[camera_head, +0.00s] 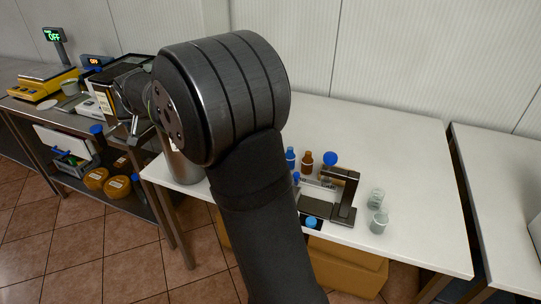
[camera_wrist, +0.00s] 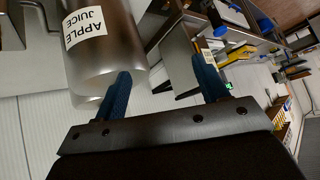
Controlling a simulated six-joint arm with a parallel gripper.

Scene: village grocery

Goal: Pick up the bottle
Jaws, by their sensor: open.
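Two small bottles stand on the white table in the head view, just right of my arm: a blue one (camera_head: 290,158) and a brown one (camera_head: 306,163) with a dark cap. I cannot tell which is the task's bottle. My gripper (camera_wrist: 164,88) shows in the wrist view, its two blue fingers apart with no bottle between them. A metal cylinder labelled APPLE JUICE (camera_wrist: 118,50) is close by the left finger; I cannot tell whether they touch. My arm hides part of the table in the head view.
The white table (camera_head: 420,180) is clear at right.

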